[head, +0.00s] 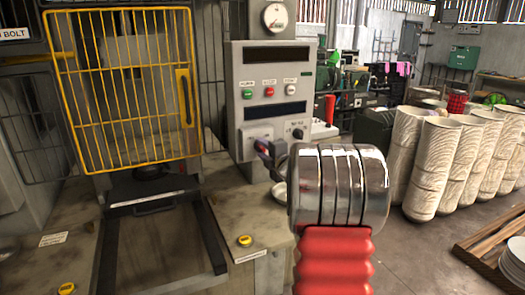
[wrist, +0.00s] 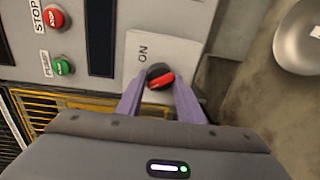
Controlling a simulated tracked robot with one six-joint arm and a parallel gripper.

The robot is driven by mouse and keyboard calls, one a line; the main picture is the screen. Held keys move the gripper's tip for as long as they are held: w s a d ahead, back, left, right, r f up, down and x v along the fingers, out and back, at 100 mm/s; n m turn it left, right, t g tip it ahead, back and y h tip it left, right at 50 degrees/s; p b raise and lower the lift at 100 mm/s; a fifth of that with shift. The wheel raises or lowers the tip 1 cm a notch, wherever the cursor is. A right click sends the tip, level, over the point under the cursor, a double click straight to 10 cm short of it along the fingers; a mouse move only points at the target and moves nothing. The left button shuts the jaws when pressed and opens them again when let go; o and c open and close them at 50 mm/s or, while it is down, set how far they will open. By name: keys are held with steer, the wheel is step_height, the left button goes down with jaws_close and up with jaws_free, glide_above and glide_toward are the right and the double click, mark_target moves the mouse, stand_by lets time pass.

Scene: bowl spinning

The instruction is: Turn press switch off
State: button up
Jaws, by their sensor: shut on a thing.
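The press switch (wrist: 155,72) is a round black knob with a red pointer bar, on a light plate marked "ON" in the wrist view. Its red bar lies slanted across the knob. My gripper (wrist: 158,84) has its two purple fingers shut on either side of the knob. In the head view my gripper (head: 268,152) is at the lower front of the grey control panel (head: 239,112). My arm and gripper hide the switch there, so only the wrist view shows its position.
A red stop button (wrist: 54,17) and a green button (wrist: 62,67) sit close to the switch. A metal bowl (wrist: 298,38) is to the right. The yellow mesh guard (head: 122,85) stands left of the panel. Stacked pale columns (head: 432,165) stand on the floor at right.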

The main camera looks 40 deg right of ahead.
steer(key=shift+w+a+f+n, duration=0.15)
steer(key=shift+a+n, duration=0.1)
steer(key=shift+n, duration=0.65)
steer(key=o, duration=1.1)
steer(key=shift+d, duration=0.1)
steer(key=shift+c, duration=0.2)
steer(key=shift+s, duration=0.2)
steer(key=v, duration=1.3)
steer(key=shift+s, duration=0.2)
